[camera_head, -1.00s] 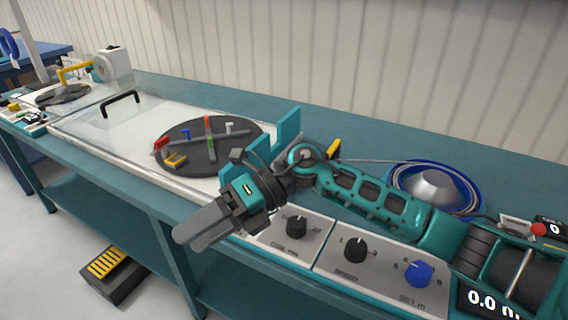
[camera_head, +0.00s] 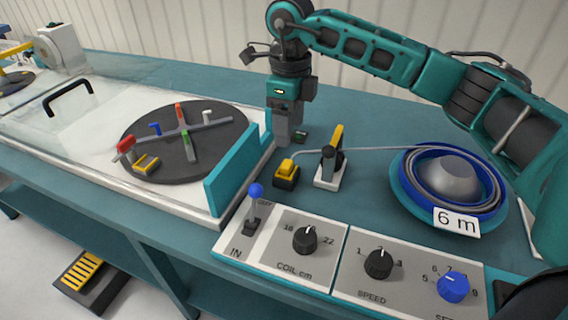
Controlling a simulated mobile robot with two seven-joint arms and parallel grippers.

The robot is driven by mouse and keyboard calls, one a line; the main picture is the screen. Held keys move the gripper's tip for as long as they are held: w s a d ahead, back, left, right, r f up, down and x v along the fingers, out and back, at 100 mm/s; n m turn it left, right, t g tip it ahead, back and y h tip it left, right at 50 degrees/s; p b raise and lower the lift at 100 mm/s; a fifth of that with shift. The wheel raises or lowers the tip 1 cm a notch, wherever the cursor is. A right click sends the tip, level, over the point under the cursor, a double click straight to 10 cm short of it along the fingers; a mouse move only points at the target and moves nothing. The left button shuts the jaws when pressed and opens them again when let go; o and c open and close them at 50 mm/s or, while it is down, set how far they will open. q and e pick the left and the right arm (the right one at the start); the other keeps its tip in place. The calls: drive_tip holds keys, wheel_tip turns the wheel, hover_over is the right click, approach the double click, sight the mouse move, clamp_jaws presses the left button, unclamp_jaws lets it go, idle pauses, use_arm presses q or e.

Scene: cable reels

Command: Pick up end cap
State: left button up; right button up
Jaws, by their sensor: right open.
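My right gripper (camera_head: 284,128) points down over the bench behind the turntable's teal guard, its grey fingers open. Seen nearly edge-on, the fingers show no object between them. A small dark green piece (camera_head: 301,137) lies on the bench just right of the fingertips. It may be the end cap, but it is too small to tell for sure. I cannot tell whether the fingers touch it. My left gripper is not in view.
A yellow-and-black block (camera_head: 287,174) and a yellow-handled clamp (camera_head: 330,160) stand in front of the gripper. A blue cable reel (camera_head: 449,184) tagged 6 m sits right. The turntable (camera_head: 220,150) is left; the control panel (camera_head: 345,262) is in front.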

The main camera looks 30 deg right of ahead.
approach(287, 171)
drive_tip(key=shift+s+f, duration=0.35)
drive_tip(key=shift+s, duration=0.05)
drive_tip(key=shift+w+f, duration=0.2)
drive_tip(key=shift+f, duration=1.2)
drive_tip(key=shift+w+f, duration=0.2)
drive_tip(key=shift+f, duration=1.15)
drive_tip(key=c, duration=1.1)
drive_tip(key=shift+r, duration=0.15)
wheel_tip(287, 171, up, 20)
drive_tip(key=shift+f+p, duration=0.1)
drive_tip(key=shift+p, duration=0.45)
drive_tip(key=o, duration=0.4)
drive_tip(key=c, duration=0.4)
